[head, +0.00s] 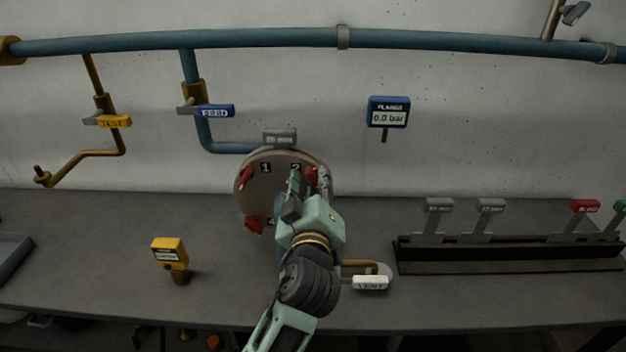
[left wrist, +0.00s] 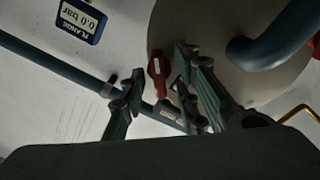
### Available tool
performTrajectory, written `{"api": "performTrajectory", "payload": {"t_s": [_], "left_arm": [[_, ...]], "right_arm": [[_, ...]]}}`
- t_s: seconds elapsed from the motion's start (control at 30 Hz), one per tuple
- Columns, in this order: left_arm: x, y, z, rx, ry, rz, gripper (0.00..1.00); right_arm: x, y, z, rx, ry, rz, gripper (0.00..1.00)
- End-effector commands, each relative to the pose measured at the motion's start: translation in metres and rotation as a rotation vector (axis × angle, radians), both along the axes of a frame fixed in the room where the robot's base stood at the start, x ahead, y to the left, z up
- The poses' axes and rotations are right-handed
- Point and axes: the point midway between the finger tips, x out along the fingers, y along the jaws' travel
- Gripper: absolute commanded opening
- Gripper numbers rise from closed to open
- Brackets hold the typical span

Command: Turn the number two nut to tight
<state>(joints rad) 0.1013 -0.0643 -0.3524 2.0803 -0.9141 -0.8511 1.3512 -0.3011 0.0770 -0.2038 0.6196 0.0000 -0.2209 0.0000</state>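The round tan flange (head: 268,190) stands upright on the bench, with red nuts around its face. Labels 1, 2 and part of a 4 show. The number two nut (head: 311,175) is at the upper right, partly behind my left gripper (head: 307,184). In the left wrist view, my left gripper (left wrist: 160,78) has its two fingers spread apart. A red nut (left wrist: 156,72) with a pale mark shows between them beside the flange (left wrist: 268,84); I cannot tell whether the fingers reach around it. The lower right of the flange is hidden by my arm. My right gripper is out of view.
A blue gauge (head: 388,112) on the wall reads 0.0 bar. A yellow handheld device (head: 169,254) stands left on the bench. The VENT handle (head: 370,283) is close right of my arm. A lever rack (head: 510,254) stands at the right. Blue pipe (head: 260,41) runs above.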

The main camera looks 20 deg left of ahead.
Motion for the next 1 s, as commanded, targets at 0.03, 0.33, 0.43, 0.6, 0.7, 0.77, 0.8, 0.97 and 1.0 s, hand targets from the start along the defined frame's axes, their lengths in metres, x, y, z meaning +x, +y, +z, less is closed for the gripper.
{"api": "performTrajectory", "payload": {"t_s": [0.03,0.33,0.43,0.6,0.7,0.77,0.8,0.97,1.0], "left_arm": [[0.000,0.000,0.000,0.000,0.000,0.000,0.29],[0.000,0.000,0.000,0.000,0.000,0.000,0.03],[0.000,0.000,0.000,0.000,0.000,0.000,0.00],[0.000,0.000,0.000,0.001,0.001,0.001,0.00],[0.000,0.000,0.000,0.006,0.002,0.001,0.00],[0.000,0.000,0.000,0.014,0.005,0.001,0.00],[0.000,0.000,0.000,0.022,0.007,0.001,0.00],[0.000,0.000,0.000,0.083,0.025,-0.001,0.00],[0.000,0.000,0.000,0.106,0.032,-0.001,0.00]], "right_arm": [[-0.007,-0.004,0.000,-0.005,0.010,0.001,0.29],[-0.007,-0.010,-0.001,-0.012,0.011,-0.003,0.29],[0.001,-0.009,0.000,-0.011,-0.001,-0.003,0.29],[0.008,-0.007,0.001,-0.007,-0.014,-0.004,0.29],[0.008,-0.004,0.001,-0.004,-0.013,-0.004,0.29],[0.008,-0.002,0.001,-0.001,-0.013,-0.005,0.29],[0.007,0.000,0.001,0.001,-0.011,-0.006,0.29],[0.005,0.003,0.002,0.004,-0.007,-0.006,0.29],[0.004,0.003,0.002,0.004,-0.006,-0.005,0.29]]}}
